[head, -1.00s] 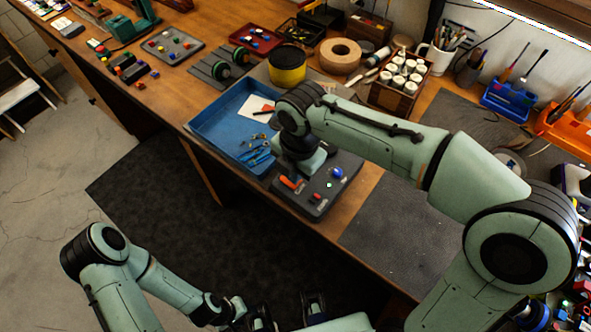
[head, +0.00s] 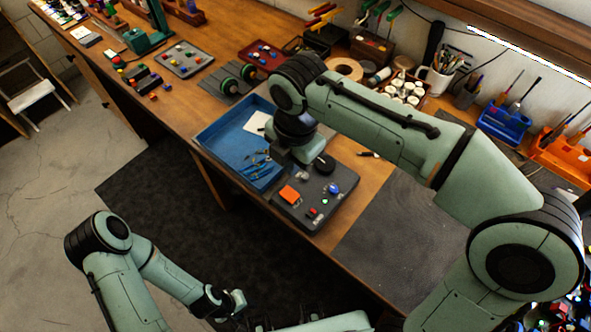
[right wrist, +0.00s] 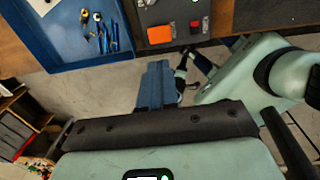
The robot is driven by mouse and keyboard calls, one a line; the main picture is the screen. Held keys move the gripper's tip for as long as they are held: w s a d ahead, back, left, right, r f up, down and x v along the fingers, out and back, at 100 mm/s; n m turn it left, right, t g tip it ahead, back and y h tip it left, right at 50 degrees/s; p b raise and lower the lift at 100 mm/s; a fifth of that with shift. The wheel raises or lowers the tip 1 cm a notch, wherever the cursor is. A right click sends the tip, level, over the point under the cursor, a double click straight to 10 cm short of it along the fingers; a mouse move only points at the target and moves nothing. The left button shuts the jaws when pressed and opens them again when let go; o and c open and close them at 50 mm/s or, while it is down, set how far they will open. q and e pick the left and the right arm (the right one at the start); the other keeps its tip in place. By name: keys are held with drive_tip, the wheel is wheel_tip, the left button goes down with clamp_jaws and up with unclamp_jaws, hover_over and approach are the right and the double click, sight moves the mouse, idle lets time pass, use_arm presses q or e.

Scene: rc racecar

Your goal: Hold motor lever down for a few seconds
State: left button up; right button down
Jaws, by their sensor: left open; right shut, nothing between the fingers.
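The grey control panel (head: 309,217) lies at the front edge of the bench and also shows in the right wrist view (right wrist: 176,10). Its orange motor lever (head: 289,194) is near the left front corner; the lever also shows in the right wrist view (right wrist: 160,34). My right gripper is over the panel's back left side in the head view, its fingertips hidden by my wrist. In the right wrist view its fingers (right wrist: 157,84) are shut and empty, apart from the lever in the picture. My left gripper (head: 287,322) is open, low in front of the bench, partly cut off.
A blue tray (head: 207,139) with small tools stands left of the panel. A grey mat (head: 385,235) gives free room to its right. The panel also bears a blue knob (head: 333,188) and red and green buttons. Cups, tape and tool holders stand behind.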

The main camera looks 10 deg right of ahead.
wheel_tip(320, 180, up, 3)
drive_tip(key=shift+d, duration=0.15)
idle(0.6)
